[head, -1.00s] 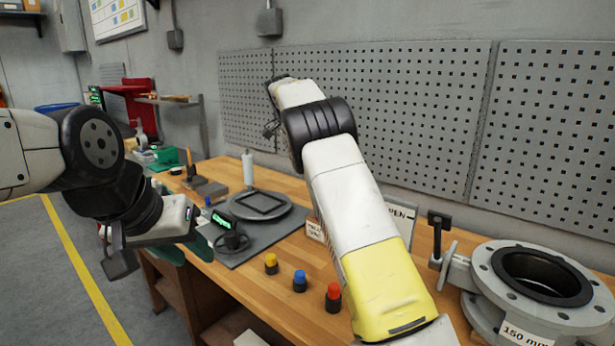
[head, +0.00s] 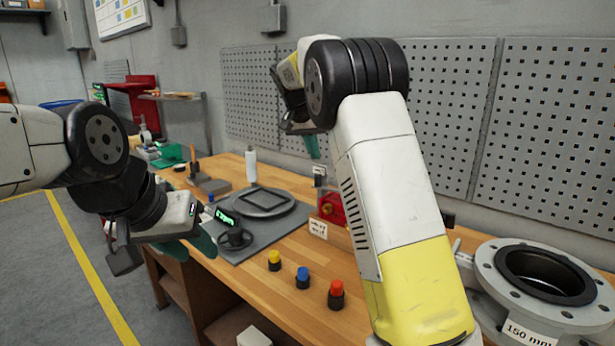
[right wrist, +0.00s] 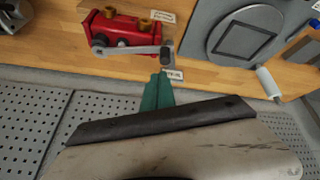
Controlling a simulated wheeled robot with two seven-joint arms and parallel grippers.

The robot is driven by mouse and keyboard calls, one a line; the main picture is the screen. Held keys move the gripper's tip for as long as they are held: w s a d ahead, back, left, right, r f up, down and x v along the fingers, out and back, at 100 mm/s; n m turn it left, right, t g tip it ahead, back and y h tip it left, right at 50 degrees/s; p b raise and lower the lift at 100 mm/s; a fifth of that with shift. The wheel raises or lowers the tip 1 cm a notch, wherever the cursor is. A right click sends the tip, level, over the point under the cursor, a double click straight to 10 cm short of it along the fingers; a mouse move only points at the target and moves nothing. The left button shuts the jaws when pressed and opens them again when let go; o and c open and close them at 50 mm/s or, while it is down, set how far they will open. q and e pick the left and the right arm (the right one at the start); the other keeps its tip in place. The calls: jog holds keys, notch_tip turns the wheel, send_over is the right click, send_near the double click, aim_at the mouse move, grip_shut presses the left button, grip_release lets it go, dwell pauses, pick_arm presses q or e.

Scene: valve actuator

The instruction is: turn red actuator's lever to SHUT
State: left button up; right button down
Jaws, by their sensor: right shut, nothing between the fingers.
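The red actuator (head: 333,206) sits on the bench, partly hidden behind my right arm in the head view. In the right wrist view the red actuator (right wrist: 125,28) shows brass fittings on top and a grey lever (right wrist: 130,49) along its side. The lever's dark end (right wrist: 167,54) lies close to a small white label (right wrist: 173,75), whose text I cannot read. My right gripper (head: 313,147) is shut and empty, above and behind the actuator. Its teal fingertips (right wrist: 160,76) show near the label and lever end. My left gripper (head: 190,246) hangs at the bench's left front edge, its opening unclear.
Yellow, blue and red buttons (head: 303,278) stand at the front of the bench. A grey mat with a round plate (head: 257,201) lies left of the actuator. A large flanged valve (head: 545,275) is at right. A pegboard wall (head: 450,110) stands close behind.

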jog(key=s+a+n+t+y, duration=0.25)
jog(key=s+n, duration=0.45)
jog(key=n, duration=0.4)
jog(key=shift+n, duration=0.3)
jog(key=shift+w+d+r+x, duration=0.15)
jog(key=shift+d+x, duration=0.1)
jog(key=shift+x, duration=1.7)
jog(key=shift+w+d+r+x, duration=0.15)
jog(key=shift+w+d+x, duration=0.1)
jog(key=shift+x, duration=1.7)
jog(key=shift+w+d+r+x, duration=0.1)
jog(key=shift+d+x, duration=0.1)
jog(key=shift+x, duration=1.8)
